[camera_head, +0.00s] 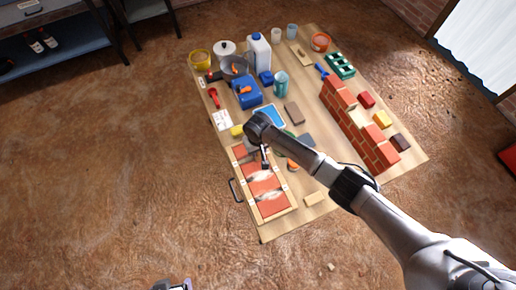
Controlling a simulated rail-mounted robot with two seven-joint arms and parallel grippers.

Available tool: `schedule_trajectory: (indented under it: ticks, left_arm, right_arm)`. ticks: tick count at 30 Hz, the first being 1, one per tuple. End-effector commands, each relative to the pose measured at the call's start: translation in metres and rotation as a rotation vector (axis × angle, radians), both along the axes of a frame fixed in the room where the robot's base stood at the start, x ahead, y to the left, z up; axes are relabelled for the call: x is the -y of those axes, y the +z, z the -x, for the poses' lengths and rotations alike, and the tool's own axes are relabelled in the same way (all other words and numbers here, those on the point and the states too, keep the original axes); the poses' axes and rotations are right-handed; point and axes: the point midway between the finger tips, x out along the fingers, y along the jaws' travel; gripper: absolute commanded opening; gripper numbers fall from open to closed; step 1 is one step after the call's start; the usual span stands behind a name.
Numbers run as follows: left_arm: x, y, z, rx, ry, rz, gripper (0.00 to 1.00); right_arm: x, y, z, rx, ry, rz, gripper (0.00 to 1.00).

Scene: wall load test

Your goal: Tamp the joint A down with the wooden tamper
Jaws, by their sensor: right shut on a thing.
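My right gripper (265,152) points down over the wooden-framed panel (281,212) with red bricks at the table's front left. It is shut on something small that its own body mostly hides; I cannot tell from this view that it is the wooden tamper. White, powdery material (264,175) lies in the joint just below it, and more white material (270,196) lies in a second joint. I cannot read which joint is A. A grey piece (172,284) at the bottom edge may be my left gripper; its fingers cannot be made out.
A small brick wall (352,125) stands on the table's right side, with loose coloured blocks (382,118) beside it. Behind the panel are a blue tray (269,116), a blue box (246,92) and a white jug (258,52). My right arm crosses the table's front right.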

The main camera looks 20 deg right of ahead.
Motion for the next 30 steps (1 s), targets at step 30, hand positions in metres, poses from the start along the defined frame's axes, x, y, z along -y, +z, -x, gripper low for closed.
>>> schedule_trajectory:
  ticks: [30]
  left_arm:
    - [0.0031,0.0062,-0.0001,-0.001,0.007,0.011,0.79]
  right_arm:
    - [0.0000,-0.0014,0.0004,-0.001,0.000,0.000,0.05]
